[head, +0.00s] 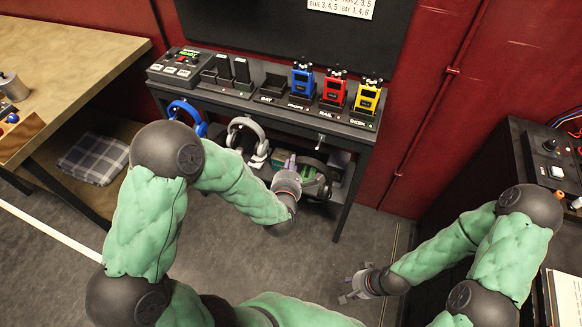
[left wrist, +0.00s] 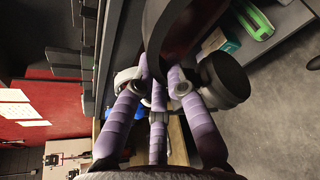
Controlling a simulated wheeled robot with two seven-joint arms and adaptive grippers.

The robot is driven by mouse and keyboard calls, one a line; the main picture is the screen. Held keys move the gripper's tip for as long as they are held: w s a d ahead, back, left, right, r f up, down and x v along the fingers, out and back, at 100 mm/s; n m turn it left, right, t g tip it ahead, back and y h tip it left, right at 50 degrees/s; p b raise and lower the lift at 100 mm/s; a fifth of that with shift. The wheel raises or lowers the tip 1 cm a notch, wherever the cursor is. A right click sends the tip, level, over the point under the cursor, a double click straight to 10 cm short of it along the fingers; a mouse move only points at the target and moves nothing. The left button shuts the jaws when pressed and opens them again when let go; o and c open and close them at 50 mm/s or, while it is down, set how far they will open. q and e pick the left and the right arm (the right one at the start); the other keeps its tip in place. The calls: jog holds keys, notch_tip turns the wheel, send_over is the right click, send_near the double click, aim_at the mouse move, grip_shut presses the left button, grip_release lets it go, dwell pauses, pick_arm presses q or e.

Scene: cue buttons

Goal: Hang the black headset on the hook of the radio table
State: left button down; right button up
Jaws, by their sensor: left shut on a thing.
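The black headset (head: 318,172) is at the front of the radio table (head: 345,157), below its top edge at the right. My left gripper (head: 294,170) is shut on it; the wrist partly hides the grip in the head view. In the left wrist view, the purple-wrapped fingers (left wrist: 160,78) close on the headband (left wrist: 165,22), with a dark ear cup (left wrist: 226,80) beside them. A small hook (head: 321,140) on the table's front edge is bare, just above the headset. My right gripper (head: 352,287) is open and empty, low over the floor.
A blue headset (head: 187,112) and a grey headset (head: 245,133) hang at the table's front to the left. Blue (head: 303,80), red (head: 334,92) and yellow radios (head: 367,98) stand on top. Floor in front is clear.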

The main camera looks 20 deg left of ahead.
pick_arm(q)
jog(key=shift+w+d+f+p, duration=0.1)
jog(key=shift+w+p, duration=0.05)
jog(key=shift+w, duration=1.4)
jog(key=shift+w+d+f+p, duration=0.1)
jog(key=shift+w+f+p, duration=0.05)
jog(key=shift+w, duration=1.45)
jog(key=shift+w+f+p, duration=0.1)
jog(key=shift+w+p, duration=0.05)
jog(key=shift+w, duration=1.4)
jog(key=shift+w+f+b, duration=0.6)
jog(key=shift+f+b, duration=0.15)
jog(key=shift+b, duration=0.6)
jog(key=c, duration=1.2)
grip_release()
jog(key=v, duration=1.2)
